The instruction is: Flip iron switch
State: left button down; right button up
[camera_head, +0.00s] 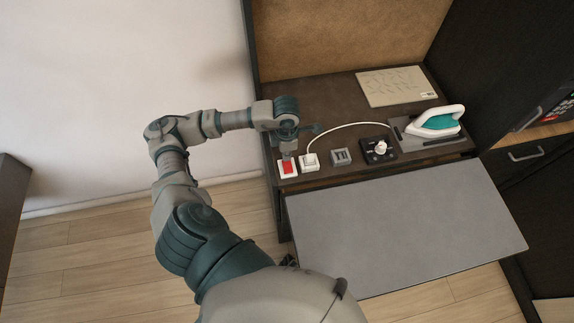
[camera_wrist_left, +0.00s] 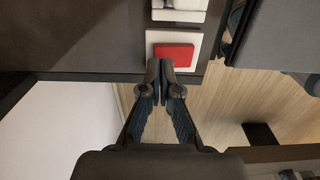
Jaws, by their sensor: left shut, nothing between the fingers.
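A red rocker switch (camera_head: 288,167) in a white frame sits at the front left corner of the dark vanity top. It also shows in the left wrist view (camera_wrist_left: 174,51), just beyond my fingertips. My left gripper (camera_head: 287,155) is shut and empty, pointing down over the switch; in the left wrist view its closed fingertips (camera_wrist_left: 160,66) overlap the near edge of the white frame. I cannot tell whether they touch. A white plug block (camera_head: 309,162) stands right beside the switch, with a white cord running to the right. The teal and white iron (camera_head: 438,120) rests on a grey stand. My right gripper is not in view.
A grey socket block (camera_head: 341,157) and a black panel with a white knob (camera_head: 379,149) sit right of the switch. A beige card (camera_head: 396,86) lies at the back. A grey board (camera_head: 405,225) extends in front of the vanity. Wood floor lies at left.

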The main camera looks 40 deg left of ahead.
pick_arm(q)
jog(key=shift+f+b, duration=1)
jog(key=shift+f, duration=0.15)
dwell(0.6)
jog(key=shift+r, duration=0.1)
jog(key=shift+r+p, duration=2.2)
jog(key=shift+r, duration=1.3)
jog(key=shift+f, duration=0.1)
